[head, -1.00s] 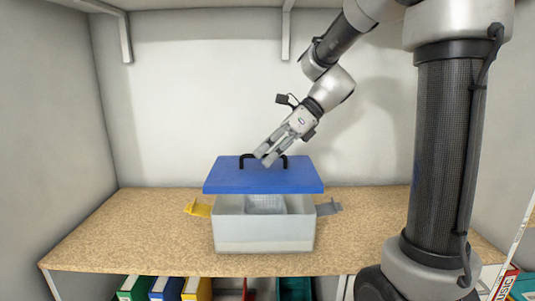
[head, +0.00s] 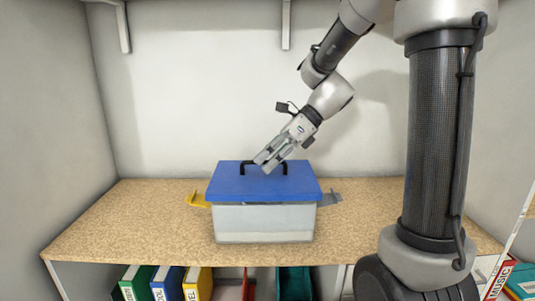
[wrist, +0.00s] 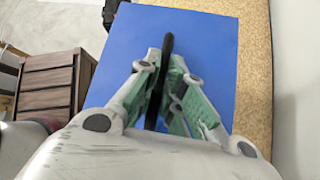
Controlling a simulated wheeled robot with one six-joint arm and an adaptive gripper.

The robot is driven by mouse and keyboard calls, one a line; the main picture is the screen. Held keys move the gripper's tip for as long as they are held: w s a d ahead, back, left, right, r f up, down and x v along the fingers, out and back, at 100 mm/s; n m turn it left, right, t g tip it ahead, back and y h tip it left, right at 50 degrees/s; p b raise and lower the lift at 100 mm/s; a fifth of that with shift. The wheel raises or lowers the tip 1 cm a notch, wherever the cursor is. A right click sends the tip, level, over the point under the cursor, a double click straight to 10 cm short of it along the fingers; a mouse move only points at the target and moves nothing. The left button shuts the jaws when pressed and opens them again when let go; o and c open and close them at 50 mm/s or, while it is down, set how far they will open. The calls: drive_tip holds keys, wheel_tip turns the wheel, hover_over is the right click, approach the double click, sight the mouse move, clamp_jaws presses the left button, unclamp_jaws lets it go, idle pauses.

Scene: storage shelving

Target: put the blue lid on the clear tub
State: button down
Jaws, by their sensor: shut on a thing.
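The blue lid (head: 263,186) with a black handle (head: 247,168) lies over the top of the clear tub (head: 263,223) on the shelf. It covers the tub's opening and looks about level; whether it is fully seated cannot be told. My gripper (head: 266,167) is shut on the lid's handle, and the handle (wrist: 167,55) shows between the fingers (wrist: 165,95) in the wrist view. A yellow latch (head: 197,200) sticks out at the tub's left side and a grey latch (head: 331,198) at its right, both swung outward. The inside of the tub is hidden.
The speckled shelf board (head: 130,225) is clear on both sides of the tub. A wall stands close behind. Several coloured binders (head: 165,284) and a teal bin (head: 294,283) stand below. The wrist view shows a brown wooden crate (wrist: 47,82) at left.

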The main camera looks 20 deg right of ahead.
drive_tip(key=shift+f, duration=1.4)
drive_tip(key=c, duration=1.5)
unclamp_jaws()
drive_tip(key=shift+o, duration=0.2)
drive_tip(key=v, duration=1.2)
